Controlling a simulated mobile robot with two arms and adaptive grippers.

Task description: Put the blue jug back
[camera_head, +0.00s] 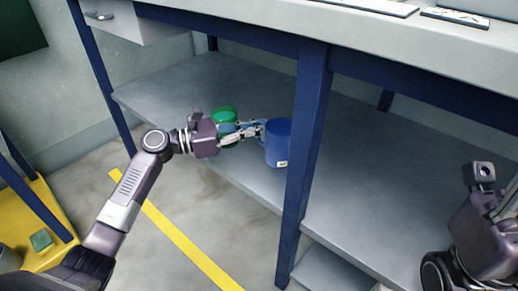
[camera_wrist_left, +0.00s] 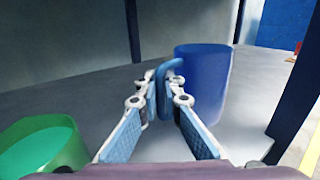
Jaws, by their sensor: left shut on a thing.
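The blue jug (camera_head: 279,143) is upright at the grey lower shelf of the workbench, just left of a blue post. It also shows in the left wrist view (camera_wrist_left: 203,78), with its handle toward me. My left gripper (camera_head: 256,129) reaches in from the left and is shut on the jug's handle; the fingers (camera_wrist_left: 162,95) lie on both sides of it. I cannot tell whether the jug's base touches the shelf. My right arm shows at the right edge, but its fingers are not clearly visible.
A green container (camera_head: 224,115) stands on the lower shelf (camera_head: 180,88) behind my left gripper; it also shows in the left wrist view (camera_wrist_left: 40,145). A blue post (camera_head: 306,150) is close right of the jug. The shelf right of the post is clear.

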